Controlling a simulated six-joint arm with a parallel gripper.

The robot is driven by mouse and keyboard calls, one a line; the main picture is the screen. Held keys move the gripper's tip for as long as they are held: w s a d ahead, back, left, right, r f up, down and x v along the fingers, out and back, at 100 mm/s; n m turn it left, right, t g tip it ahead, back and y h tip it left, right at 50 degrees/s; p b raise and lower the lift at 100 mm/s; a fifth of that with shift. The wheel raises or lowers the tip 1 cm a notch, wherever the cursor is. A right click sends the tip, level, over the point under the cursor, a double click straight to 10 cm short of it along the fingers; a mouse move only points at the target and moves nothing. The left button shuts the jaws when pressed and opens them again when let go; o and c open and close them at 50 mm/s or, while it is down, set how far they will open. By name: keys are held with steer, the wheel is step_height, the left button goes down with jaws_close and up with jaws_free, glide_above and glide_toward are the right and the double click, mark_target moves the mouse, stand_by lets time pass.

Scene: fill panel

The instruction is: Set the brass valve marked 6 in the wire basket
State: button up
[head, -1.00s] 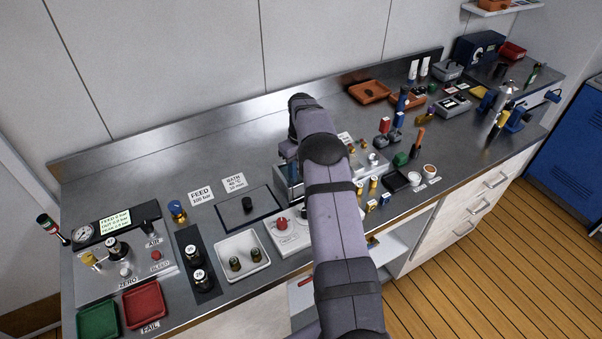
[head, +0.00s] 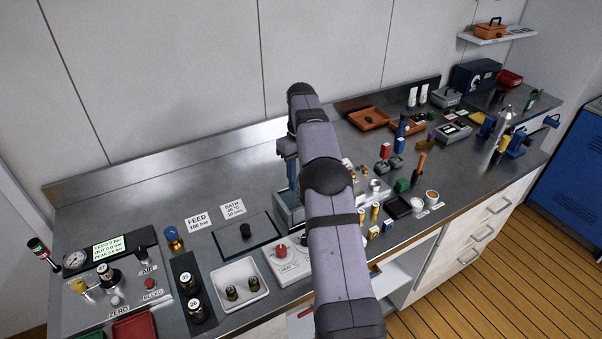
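My gripper (head: 291,172) points down beside a grey metal box (head: 288,212) at mid-bench, largely behind my own arm. Its fingertips and anything between them are hidden. Two brass-and-dark valves stand in a white tray (head: 222,277); their marks are not readable. Two more valves with white number caps stand in a black rack: one (head: 186,283) seems to read 35, the other (head: 195,307) 26. I cannot make out a valve marked 6. No wire basket is clearly visible; my arm covers part of the bench around the metal box.
A heater unit with a red knob (head: 281,251) sits right of the white tray. A dark plate (head: 240,240) with a black knob lies behind the tray. A gauge panel (head: 98,285) is at left. Small bottles and boxes crowd the right side. The back left bench is clear.

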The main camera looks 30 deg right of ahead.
steer(key=shift+r, duration=1.55)
steer(key=s+a, duration=1.2)
steer(key=a, duration=0.3)
steer(key=s+a+f, duration=0.3)
steer(key=s, duration=0.7)
steer(key=s+a+f+m, duration=0.1)
steer(key=s+a+f, duration=0.2)
steer(key=s, duration=0.6)
steer(key=shift+s+a+m, duration=0.2)
steer(key=shift+s+m, duration=0.1)
steer(key=shift+s, duration=0.05)
